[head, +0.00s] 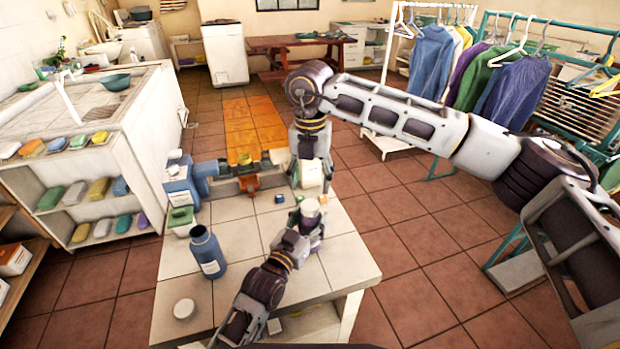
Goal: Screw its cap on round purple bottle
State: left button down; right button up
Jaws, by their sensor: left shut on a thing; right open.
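My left gripper (311,223) is low over the tiled table and shut on a small upright thing with a pale round top (310,206). This seems to be the round purple bottle, but the fingers hide most of its body. I cannot tell how the pale top sits on it. My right gripper (312,178) is open and points down, just behind and above that thing. A white round cap (184,308) lies apart on the table at the front left.
A blue bottle (208,252) stands uncapped on the tiled table (238,235). Several containers and a green-topped jar (181,220) crowd the table's back left. A small blue cap (279,198) lies near the back edge.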

aim_at(310, 204)
jog(key=n, duration=0.4)
jog(key=shift+n, duration=0.4)
jog(key=n, duration=0.5)
jog(key=shift+s+a, duration=0.1)
jog(key=n, duration=0.9)
jog(key=shift+n, duration=0.3)
jog(key=shift+f, duration=0.1)
jog(key=shift+f, duration=3.95)
